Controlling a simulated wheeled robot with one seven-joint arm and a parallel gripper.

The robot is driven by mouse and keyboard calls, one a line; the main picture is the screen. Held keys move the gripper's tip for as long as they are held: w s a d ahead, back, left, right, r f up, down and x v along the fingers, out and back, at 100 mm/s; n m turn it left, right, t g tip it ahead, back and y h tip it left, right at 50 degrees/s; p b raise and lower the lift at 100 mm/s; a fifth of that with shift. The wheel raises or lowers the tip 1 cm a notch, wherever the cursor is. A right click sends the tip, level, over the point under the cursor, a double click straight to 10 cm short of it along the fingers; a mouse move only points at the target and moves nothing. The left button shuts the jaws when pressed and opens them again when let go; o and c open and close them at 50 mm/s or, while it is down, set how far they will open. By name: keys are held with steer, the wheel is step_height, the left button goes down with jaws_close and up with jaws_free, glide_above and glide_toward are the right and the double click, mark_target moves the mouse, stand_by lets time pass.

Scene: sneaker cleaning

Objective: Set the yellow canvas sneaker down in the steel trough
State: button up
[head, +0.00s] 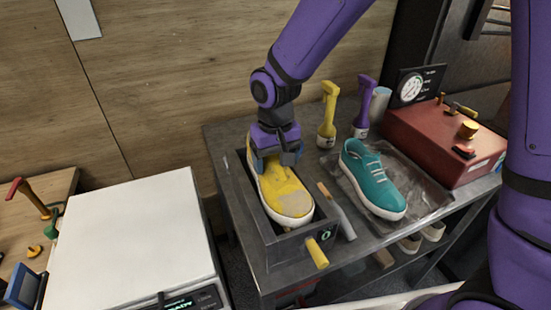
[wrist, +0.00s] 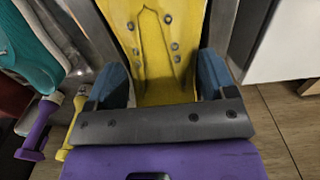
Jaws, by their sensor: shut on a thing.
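The yellow canvas sneaker (head: 281,188) has a white sole and a greyish patch on its toe. It sits inside the steel trough (head: 235,190), toe toward the front, with the trough walls around it. My gripper (head: 278,160) is over its heel end and shut on it. In the wrist view the sneaker (wrist: 160,50) lies between the two blue fingers (wrist: 165,85), its eyelets showing. A trough wall (wrist: 222,25) runs beside it there. Whether the sole touches the trough floor is hidden.
A teal sneaker (head: 372,182) lies on a tray to the right. A brush (head: 336,209) lies between it and the trough. A red machine (head: 443,140) is at right, a white-topped unit (head: 135,240) at left.

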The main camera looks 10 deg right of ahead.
mark_target(276, 156)
steer(key=o, duration=1.4)
steer(key=shift+f, duration=0.1)
step_height(276, 156, up, 12)
